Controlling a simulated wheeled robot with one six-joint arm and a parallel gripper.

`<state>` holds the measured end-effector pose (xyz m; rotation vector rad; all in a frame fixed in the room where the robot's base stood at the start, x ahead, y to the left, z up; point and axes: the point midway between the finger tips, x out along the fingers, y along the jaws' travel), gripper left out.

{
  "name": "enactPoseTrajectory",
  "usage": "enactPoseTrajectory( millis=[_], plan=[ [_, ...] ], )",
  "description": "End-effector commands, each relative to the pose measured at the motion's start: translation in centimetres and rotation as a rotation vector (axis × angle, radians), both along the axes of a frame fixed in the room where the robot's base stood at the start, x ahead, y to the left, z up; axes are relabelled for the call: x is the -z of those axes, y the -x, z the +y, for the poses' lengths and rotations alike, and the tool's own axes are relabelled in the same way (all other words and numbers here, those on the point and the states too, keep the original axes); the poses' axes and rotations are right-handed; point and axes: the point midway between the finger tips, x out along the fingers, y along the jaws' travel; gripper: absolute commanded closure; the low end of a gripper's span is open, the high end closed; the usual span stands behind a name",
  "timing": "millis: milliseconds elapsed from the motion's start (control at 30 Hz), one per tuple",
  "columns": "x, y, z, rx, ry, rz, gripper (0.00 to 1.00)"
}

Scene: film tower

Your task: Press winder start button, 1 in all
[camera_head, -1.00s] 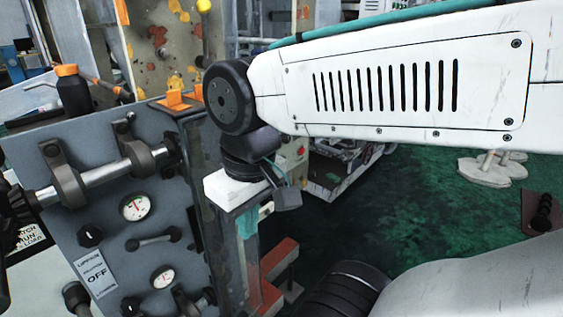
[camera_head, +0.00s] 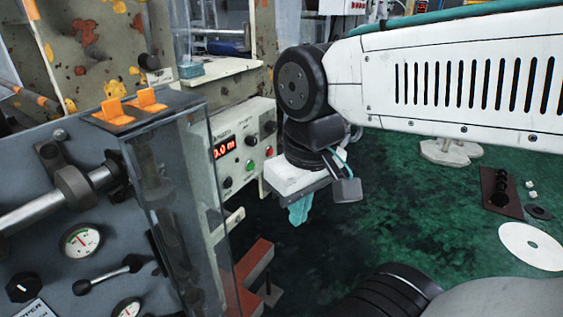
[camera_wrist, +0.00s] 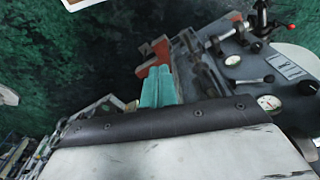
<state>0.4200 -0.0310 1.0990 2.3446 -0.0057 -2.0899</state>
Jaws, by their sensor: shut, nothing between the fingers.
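A pale control panel (camera_head: 240,150) with a red digital display (camera_head: 224,147) stands left of centre in the head view. The labels are too small to read, so I cannot tell which one is the winder start. My gripper (camera_head: 299,212), with teal fingers, is shut and empty, to the right of the panel and apart from it in the picture. The wrist view shows the shut teal fingers (camera_wrist: 158,88) pointing over the floor; no buttons of that panel are recognisable there.
A grey machine cabinet (camera_head: 60,230) with gauges, knobs and a clear guard (camera_head: 165,190) fills the left foreground. A red bracket (camera_head: 252,265) juts low beside it. Green floor (camera_head: 410,220) lies open to the right, with a white disc (camera_head: 531,246) at the far right.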

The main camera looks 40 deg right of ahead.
Motion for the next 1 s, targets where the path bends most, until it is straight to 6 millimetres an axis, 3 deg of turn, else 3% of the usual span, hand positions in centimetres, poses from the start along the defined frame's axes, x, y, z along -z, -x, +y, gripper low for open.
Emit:
enactPoseTrajectory(
  millis=[333,467,567,767,900,1000],
  plan=[
    [0.0,-0.1,0.0,0.000,0.001,-0.001,1.00],
    [0.2,-1.7,-1.2,-0.003,0.042,-0.025,1.00],
    [0.8,-4.9,-3.7,-0.022,0.126,-0.073,1.00],
    [2.7,-14.6,-12.1,-0.186,0.386,-0.210,1.00],
    [5.1,-20.9,-17.0,-0.392,0.517,-0.296,1.00],
    [7.7,-24.5,-19.5,-0.566,0.563,-0.357,1.00]
  ],
)
